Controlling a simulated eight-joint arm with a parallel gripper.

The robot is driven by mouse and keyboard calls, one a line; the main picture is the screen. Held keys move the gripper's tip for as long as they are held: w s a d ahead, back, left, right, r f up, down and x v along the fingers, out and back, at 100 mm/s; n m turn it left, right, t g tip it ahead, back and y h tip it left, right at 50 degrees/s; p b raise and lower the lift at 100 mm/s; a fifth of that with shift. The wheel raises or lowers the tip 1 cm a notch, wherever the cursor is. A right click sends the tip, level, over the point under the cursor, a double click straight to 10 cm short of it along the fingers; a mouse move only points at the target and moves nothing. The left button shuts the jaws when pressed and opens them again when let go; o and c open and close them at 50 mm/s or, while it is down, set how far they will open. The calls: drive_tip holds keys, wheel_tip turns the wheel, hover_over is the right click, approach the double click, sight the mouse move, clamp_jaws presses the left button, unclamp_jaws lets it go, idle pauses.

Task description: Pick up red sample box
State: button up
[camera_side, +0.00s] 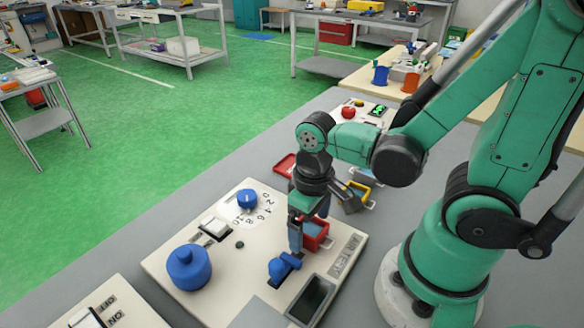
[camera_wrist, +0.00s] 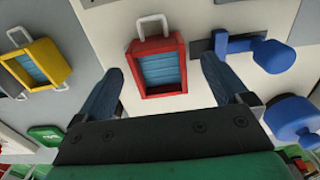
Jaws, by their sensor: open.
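The red sample box (camera_side: 315,231) sits on the beige control panel in the side view, partly hidden behind my gripper. In the wrist view the red sample box (camera_wrist: 157,69) shows whole, with blue contents and a white handle at its top. My gripper (camera_wrist: 165,75) is open, with one finger on each side of the box and gaps between the fingers and its walls. In the side view my gripper (camera_side: 308,228) points down at the box, and its fingertips are hard to make out.
A yellow box (camera_wrist: 38,63) stands left of the red box in the wrist view. A blue lever (camera_wrist: 270,54) is close on the right. The panel (camera_side: 160,262) also carries a blue dial (camera_side: 247,199), a large blue knob (camera_side: 188,268) and a dark screen (camera_side: 311,299).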

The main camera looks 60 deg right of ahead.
clamp_jaws()
drive_tip(key=shift+r, duration=0.1)
